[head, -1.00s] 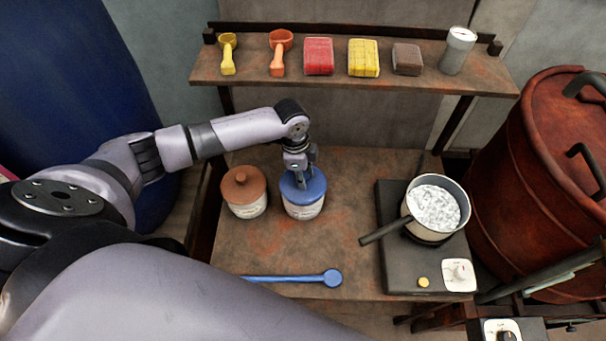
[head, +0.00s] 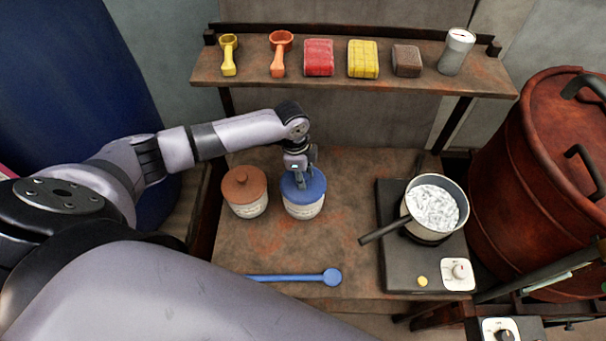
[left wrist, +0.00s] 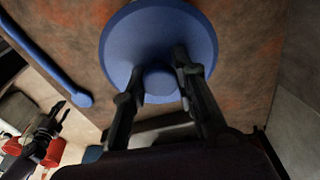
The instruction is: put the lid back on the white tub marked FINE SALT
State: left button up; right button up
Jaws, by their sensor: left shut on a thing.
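The white tub (head: 304,211) stands upright on the brown table, its label too small to read. A round blue lid (head: 318,187) sits on top of its mouth and looks level; I see no gap under it. My left gripper (head: 301,184) points down over the lid. In the left wrist view, the two fingers of my left gripper (left wrist: 156,75) are closed about the knob of the blue lid (left wrist: 135,40), which hides the tub there. My right gripper (left wrist: 64,108) shows small and dark at the left of that view, its jaws unclear.
A tub with a brown lid (head: 244,186) stands close on the left. A blue spoon (head: 332,278) lies at the front. A pot (head: 433,207) of white stuff sits on a hotplate (head: 395,270) at right. A shelf (head: 235,80) with scoops and blocks runs behind.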

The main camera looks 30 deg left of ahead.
dwell(0.4)
pick_arm(q)
jog(key=o, duration=1.1)
jog(key=o, duration=0.5)
jog(key=shift+r, duration=0.1)
jog(key=shift+r+p, duration=3.45)
jog(key=shift+p, duration=0.25)
